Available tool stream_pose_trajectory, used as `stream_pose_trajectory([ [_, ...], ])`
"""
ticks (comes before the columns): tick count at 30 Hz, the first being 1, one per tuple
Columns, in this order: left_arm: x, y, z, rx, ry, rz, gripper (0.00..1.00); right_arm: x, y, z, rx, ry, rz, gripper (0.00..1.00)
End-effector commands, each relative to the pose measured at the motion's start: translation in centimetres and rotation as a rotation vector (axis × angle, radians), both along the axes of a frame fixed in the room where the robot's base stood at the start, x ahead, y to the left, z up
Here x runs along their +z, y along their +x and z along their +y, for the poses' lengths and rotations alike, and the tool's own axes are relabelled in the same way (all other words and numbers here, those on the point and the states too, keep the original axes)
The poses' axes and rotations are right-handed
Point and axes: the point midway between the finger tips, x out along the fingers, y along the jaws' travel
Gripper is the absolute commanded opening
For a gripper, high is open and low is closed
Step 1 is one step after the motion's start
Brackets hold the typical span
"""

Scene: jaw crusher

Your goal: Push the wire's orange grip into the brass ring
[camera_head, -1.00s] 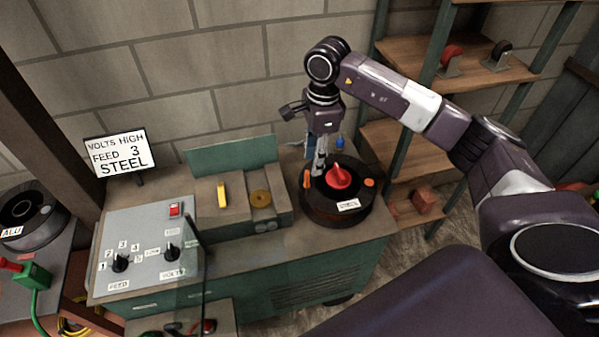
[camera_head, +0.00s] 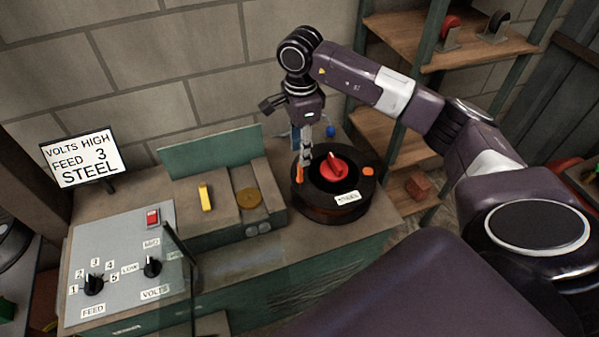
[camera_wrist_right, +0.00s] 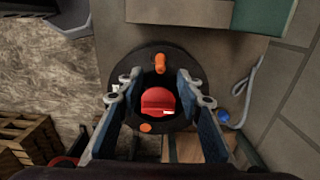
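The orange grip (camera_head: 299,174) stands upright at the left edge of a round black spool (camera_head: 330,204) with a red knob (camera_head: 333,167). The grip also shows in the right wrist view (camera_wrist_right: 159,63), beyond the knob. My right gripper (camera_head: 306,158) points down over the spool, close to the orange grip. In the right wrist view its fingers (camera_wrist_right: 156,84) are spread and nothing is held between them. The brass ring (camera_head: 249,198) is on the feeder block left of the spool. My left gripper is not in view.
A yellow bar (camera_head: 206,197) lies left of the ring. A control panel (camera_head: 122,262) with knobs and a red switch is at the bench's left. A STEEL sign (camera_head: 82,158) stands behind it. A second orange piece (camera_head: 367,171) is on the spool's right side.

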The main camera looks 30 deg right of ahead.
Motion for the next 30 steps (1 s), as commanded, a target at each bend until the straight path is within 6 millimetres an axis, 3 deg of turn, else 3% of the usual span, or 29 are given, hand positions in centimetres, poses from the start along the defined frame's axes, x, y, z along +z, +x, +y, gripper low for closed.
stream_pose_trajectory([
  [8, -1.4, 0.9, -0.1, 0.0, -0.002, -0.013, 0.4, -2.4, 0.0, 0.1, 0.001, 0.001, 0.002, 0.33],
  [21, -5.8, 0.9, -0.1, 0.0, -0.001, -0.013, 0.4, -8.4, 0.0, 0.0, 0.001, 0.001, -0.001, 0.33],
  [30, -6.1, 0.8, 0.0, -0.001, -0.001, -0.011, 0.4, -8.9, 0.0, 0.0, 0.0, 0.0, 0.0, 0.33],
])
